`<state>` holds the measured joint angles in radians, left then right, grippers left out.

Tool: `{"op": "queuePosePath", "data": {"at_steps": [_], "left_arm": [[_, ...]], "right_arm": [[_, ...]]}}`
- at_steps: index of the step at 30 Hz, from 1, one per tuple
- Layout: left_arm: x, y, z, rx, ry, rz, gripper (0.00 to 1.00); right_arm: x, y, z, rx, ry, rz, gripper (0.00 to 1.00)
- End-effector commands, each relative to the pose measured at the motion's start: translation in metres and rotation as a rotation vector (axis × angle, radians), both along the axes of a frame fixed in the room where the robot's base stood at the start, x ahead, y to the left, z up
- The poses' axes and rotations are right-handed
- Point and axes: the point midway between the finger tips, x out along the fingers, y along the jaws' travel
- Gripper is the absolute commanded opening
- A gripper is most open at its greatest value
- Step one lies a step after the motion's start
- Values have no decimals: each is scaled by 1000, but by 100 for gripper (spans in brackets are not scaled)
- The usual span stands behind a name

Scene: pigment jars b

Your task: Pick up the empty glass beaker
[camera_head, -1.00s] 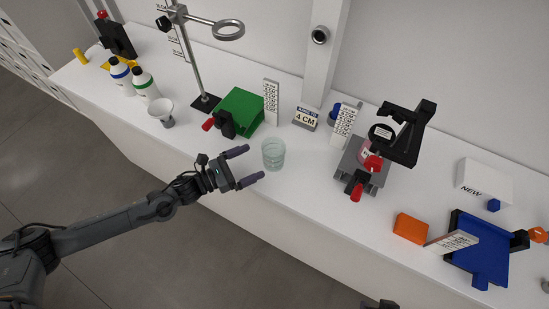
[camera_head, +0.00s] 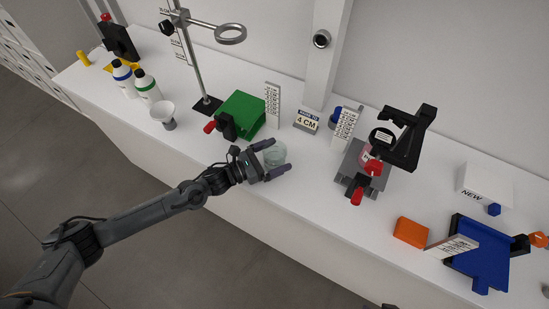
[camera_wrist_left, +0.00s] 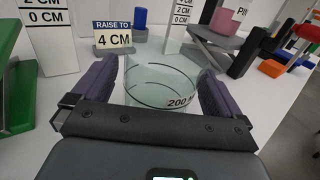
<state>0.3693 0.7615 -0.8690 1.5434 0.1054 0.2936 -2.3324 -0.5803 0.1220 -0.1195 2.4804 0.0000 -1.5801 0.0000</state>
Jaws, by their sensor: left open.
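The glass beaker (camera_head: 275,153) stands upright on the white table, clear and empty-looking. In the left wrist view the beaker (camera_wrist_left: 158,82) sits between the two finger pads, with black lines and a "200" mark on its wall. My left gripper (camera_head: 277,158) is open, with one finger on each side of the beaker. In the left wrist view my left gripper (camera_wrist_left: 160,88) has its right finger very close to the glass; I cannot tell whether it touches. The beaker's base is hidden behind the gripper body. My right gripper is not in view.
A green lab jack (camera_head: 241,113) stands left of the beaker, and a "RAISE TO 4 CM" sign (camera_head: 307,120) behind it. A grey lab jack (camera_head: 361,170) with a pink jar is to the right. A ring stand (camera_head: 196,75) rises behind left. The table front is clear.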

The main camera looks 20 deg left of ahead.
Motion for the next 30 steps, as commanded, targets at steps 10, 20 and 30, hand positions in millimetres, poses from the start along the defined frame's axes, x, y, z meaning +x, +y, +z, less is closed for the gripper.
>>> {"op": "queuePosePath", "data": {"at_steps": [10,20,30], "left_arm": [[0,0,0,0,0,0,68],[0,0,1,-1,-1,0,46],[0,0,17,-1,-3,-1,46]], "right_arm": [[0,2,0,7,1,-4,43],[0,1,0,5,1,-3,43],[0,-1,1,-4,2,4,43]]}}
